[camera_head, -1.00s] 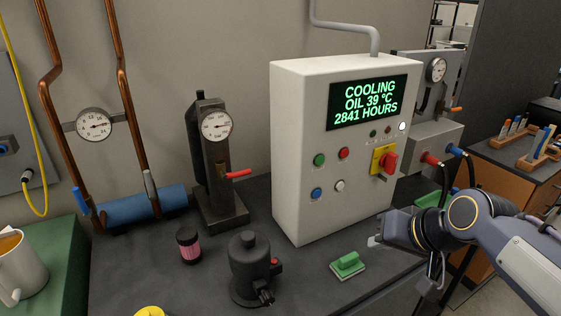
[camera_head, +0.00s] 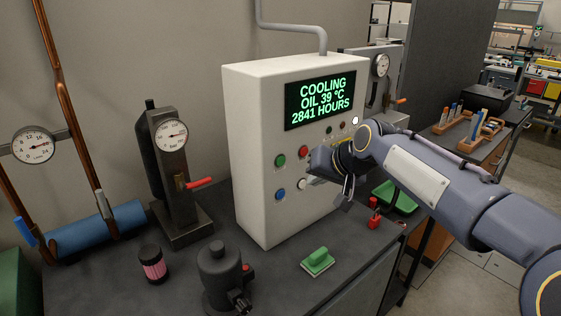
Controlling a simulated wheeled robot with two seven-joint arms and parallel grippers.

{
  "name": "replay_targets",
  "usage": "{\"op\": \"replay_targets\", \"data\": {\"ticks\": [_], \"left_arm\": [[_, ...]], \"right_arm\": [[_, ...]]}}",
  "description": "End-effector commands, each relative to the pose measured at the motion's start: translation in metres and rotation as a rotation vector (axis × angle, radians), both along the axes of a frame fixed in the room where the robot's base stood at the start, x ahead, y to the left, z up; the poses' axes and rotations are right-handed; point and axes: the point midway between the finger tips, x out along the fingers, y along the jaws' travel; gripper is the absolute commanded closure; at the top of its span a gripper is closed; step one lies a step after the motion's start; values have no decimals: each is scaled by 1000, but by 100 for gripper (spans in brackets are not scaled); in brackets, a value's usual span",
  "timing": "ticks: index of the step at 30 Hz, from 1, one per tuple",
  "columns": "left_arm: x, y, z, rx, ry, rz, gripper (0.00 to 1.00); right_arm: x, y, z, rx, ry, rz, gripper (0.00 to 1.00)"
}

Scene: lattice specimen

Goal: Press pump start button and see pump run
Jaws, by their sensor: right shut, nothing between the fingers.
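The white control cabinet (camera_head: 257,130) stands on the dark bench. Its display (camera_head: 320,99) reads "COOLING OIL 39 °C 2841 HOURS" in green. Below it on the front are a green button (camera_head: 281,160), a red button (camera_head: 303,152), a blue button (camera_head: 280,195) and a white button (camera_head: 301,184). My right gripper (camera_head: 314,180) is shut and empty, with its tips close to the white button; I cannot tell whether they touch. My right forearm hides most of the red and yellow rotary switch. My left gripper is out of view.
A white lamp (camera_head: 355,120) is lit on the cabinet. A gauge stand with a red lever (camera_head: 200,182) stands left of the cabinet.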

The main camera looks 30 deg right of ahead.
Motion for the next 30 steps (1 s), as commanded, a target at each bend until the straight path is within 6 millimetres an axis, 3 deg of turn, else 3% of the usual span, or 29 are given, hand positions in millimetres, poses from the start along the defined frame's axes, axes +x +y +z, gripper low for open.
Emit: {"op": "replay_targets", "data": {"ticks": [16, 30], "left_arm": [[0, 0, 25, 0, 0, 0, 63], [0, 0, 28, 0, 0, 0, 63]], "right_arm": [[70, 7, 1, 0, 2, 2, 100], [81, 8, 0, 1, 0, 1, 100]]}}
